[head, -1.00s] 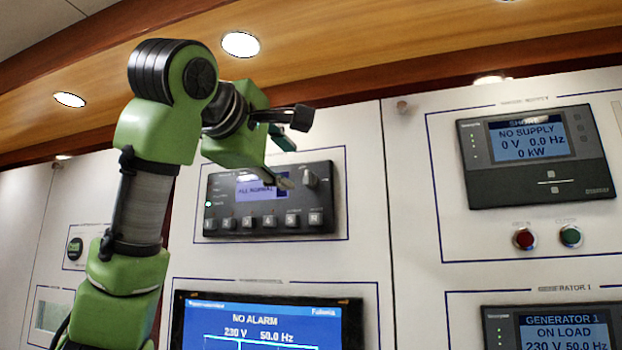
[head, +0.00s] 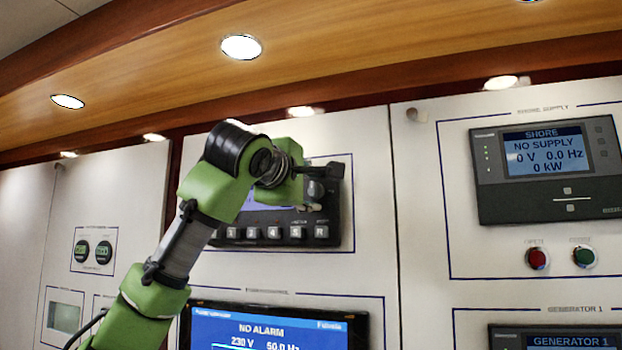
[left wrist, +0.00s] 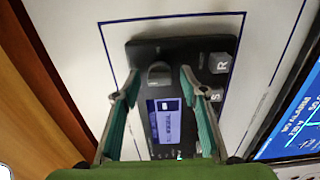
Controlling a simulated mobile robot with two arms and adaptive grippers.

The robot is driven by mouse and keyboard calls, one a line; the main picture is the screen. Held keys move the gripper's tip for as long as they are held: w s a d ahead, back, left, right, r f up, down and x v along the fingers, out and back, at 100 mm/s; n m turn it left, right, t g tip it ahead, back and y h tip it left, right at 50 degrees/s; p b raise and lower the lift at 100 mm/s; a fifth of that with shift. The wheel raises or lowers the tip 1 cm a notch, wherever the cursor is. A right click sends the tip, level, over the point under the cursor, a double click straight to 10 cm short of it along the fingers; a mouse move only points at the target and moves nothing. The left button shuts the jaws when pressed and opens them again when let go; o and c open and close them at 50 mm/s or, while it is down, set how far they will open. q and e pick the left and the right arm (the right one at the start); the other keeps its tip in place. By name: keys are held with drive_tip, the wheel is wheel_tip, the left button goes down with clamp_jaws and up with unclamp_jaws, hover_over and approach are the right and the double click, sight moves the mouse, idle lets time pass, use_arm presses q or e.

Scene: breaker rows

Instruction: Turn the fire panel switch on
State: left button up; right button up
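The fire panel (head: 275,232) is a dark unit on the white wall, with a small screen, a row of square buttons and a rotary knob (head: 316,188) at its upper right. My left arm covers much of its upper left in the head view. In the left wrist view the panel (left wrist: 180,47) appears turned, with the knob (left wrist: 158,73) near its top. My left gripper (left wrist: 150,87) is open and empty there, its two teal fingers to the left and right of the knob in the picture. I cannot tell whether they touch it. My right gripper is not in view.
Below the panel is a large screen reading NO ALARM (head: 265,330). To the right is a shore supply unit (head: 548,165) with a red button (head: 537,258) and a green button (head: 584,256). A wooden overhang (head: 330,60) runs above.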

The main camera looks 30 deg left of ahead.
use_arm(q)
drive_tip(key=shift+w, duration=0.2)
drive_tip(key=shift+a, duration=0.1)
drive_tip(key=shift+c, duration=0.3)
drive_tip(key=c, duration=1)
drive_tip(key=shift+f, duration=0.1)
drive_tip(key=shift+c, duration=0.2)
